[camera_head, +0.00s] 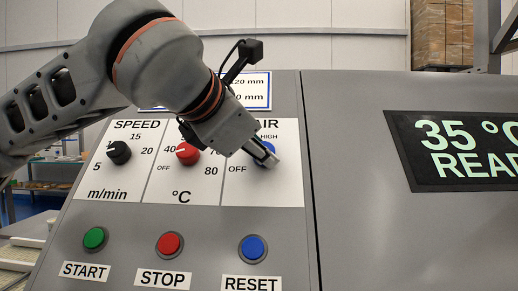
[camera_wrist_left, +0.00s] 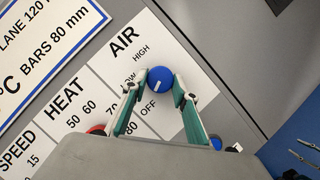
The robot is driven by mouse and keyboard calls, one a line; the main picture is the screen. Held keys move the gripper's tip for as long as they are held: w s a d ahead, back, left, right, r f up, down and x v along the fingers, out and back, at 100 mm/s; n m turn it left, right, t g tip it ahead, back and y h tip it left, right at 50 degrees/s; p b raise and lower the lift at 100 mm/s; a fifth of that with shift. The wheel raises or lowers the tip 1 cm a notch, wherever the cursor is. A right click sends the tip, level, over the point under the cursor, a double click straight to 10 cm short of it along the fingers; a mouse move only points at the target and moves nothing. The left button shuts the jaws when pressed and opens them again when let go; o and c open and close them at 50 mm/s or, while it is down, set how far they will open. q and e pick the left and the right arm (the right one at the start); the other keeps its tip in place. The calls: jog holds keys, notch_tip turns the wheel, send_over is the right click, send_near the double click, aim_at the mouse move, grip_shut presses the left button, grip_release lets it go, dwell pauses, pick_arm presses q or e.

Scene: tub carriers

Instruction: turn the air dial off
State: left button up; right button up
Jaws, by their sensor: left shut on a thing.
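The air dial is a round blue knob (camera_wrist_left: 163,77) under the AIR label in the left wrist view. A short white mark on it lies on the side facing the LOW and OFF labels; its exact setting is hard to tell. My left gripper (camera_wrist_left: 161,93) has a finger on each side of the knob and is shut on it. In the head view the blue knob (camera_head: 265,157) shows partly behind the left gripper (camera_head: 268,156), which covers much of the AIR scale.
Left of it on the panel are the black SPEED dial (camera_head: 119,152) and the red heat dial (camera_head: 187,153). Below sit the green START (camera_head: 95,238), red STOP (camera_head: 169,243) and blue RESET (camera_head: 252,247) buttons. A display (camera_head: 458,150) reads 35 °C at right.

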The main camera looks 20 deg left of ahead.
pick_arm(q)
jog(key=shift+f, duration=0.1)
jog(key=o, duration=1.1)
jog(key=v, duration=1.2)
